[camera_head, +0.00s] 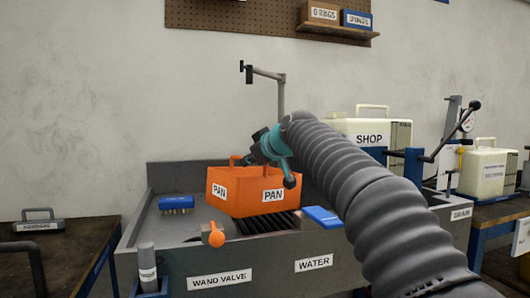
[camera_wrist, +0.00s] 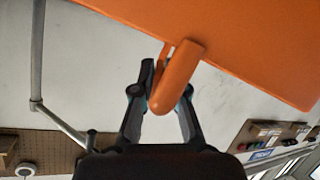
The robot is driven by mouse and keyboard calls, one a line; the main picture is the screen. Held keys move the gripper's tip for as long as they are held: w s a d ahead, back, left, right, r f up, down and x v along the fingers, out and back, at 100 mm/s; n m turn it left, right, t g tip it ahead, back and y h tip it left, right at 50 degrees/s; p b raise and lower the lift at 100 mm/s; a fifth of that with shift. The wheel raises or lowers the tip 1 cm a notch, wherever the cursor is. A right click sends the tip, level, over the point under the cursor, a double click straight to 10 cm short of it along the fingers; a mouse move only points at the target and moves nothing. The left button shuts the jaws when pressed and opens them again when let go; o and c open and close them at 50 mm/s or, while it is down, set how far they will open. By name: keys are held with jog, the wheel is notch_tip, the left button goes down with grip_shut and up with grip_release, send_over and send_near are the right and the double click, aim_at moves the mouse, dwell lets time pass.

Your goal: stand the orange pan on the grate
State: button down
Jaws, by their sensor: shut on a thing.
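The orange pan (camera_head: 232,192), a boxy container labelled PAN on two sides, is in the middle of the head view, over the dark slatted grate (camera_head: 286,222) in the grey sink. Its lower edge looks close to the slats; whether it touches them I cannot tell. My gripper (camera_head: 250,158) is at the pan's top handle. In the wrist view my gripper (camera_wrist: 162,98) is shut on the orange handle (camera_wrist: 184,68), and the pan's orange side fills the top right. The pan covers part of the grate.
A blue brush (camera_head: 176,203) lies at the sink's left and a blue block (camera_head: 322,216) right of the grate. An orange valve handle (camera_head: 217,236) is at the front. A grey pipe (camera_head: 281,95) rises behind. A cream SHOP container (camera_head: 371,130) stands at the right.

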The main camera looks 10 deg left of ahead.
aim_at(255, 182)
jog(key=shift+s+a+f+b, duration=0.15)
jog(key=shift+a+f, duration=0.3)
jog(key=shift+f, duration=0.45)
jog(key=shift+w+a+f+b, duration=0.15)
jog(key=shift+a+f, duration=0.25)
jog(key=shift+f, duration=0.5)
jog(key=shift+s+a+f+b, duration=0.1)
jog(key=shift+a+f+b, duration=0.25)
jog(key=shift+f, duration=0.55)
jog(key=c, duration=1.6)
grip_release()
jog(key=shift+a+f, duration=0.15)
jog(key=shift+f, duration=0.05)
jog(key=o, duration=0.4)
jog(key=shift+r, duration=0.1)
jog(key=b+v, duration=0.1)
jog(key=v, duration=1.1)
jog(key=shift+b, duration=0.3)
